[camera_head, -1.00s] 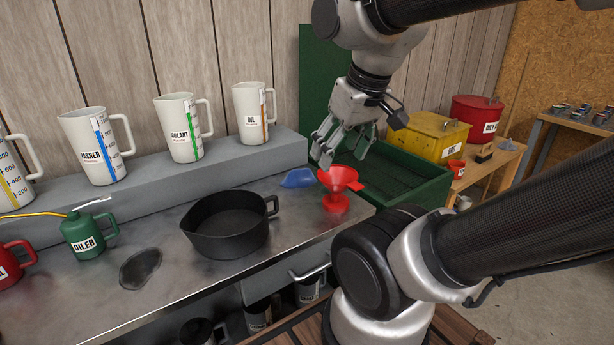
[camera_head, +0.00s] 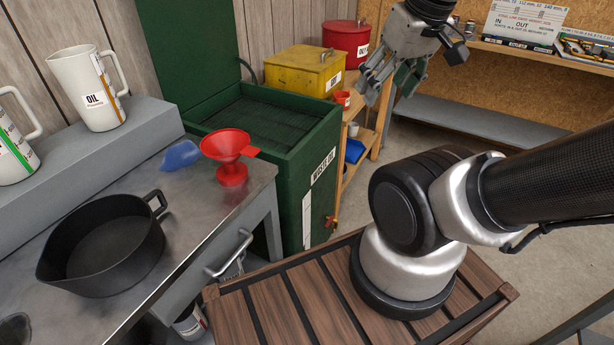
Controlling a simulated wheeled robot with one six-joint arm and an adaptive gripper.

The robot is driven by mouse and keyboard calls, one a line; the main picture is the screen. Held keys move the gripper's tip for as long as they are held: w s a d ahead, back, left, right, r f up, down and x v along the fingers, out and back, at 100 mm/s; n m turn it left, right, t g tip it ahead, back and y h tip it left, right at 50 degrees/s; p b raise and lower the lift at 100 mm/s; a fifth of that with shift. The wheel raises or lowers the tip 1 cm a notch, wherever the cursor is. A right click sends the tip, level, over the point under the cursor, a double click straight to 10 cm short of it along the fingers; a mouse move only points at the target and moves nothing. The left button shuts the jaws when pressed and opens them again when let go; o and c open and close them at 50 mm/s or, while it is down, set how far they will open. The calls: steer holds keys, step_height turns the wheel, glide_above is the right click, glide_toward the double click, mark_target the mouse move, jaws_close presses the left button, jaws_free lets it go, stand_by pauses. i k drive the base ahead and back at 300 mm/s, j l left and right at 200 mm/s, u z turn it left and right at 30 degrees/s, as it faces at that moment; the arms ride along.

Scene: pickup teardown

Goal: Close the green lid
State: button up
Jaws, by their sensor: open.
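The green lid (camera_head: 190,45) stands raised, upright against the wall behind the green waste-oil bin (camera_head: 318,165). The bin's top is open and shows a dark mesh grate (camera_head: 250,122) inside. A thin dark handle shows at the lid's right edge. My gripper (camera_head: 385,95) is open and empty, in the air to the right of the bin, in front of the wooden shelf unit. It is apart from the lid and touches nothing.
A red funnel (camera_head: 229,148) stands on the metal bench's right end, close to the bin, with a blue scoop (camera_head: 181,155) beside it. A black pan (camera_head: 105,245) sits nearer. A yellow box (camera_head: 304,70) and a red can (camera_head: 346,42) stand right of the lid.

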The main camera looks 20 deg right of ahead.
mark_target(193, 45)
steer(key=z, duration=0.1)
steer(key=u, duration=0.35)
steer(key=i+l+u, duration=0.1)
steer(key=l+u, duration=0.15)
steer(key=i+l+u, duration=0.2)
steer(key=l, duration=0.3)
steer(key=l+u, duration=0.25)
steer(key=k+l, duration=0.05)
steer(key=l, duration=0.05)
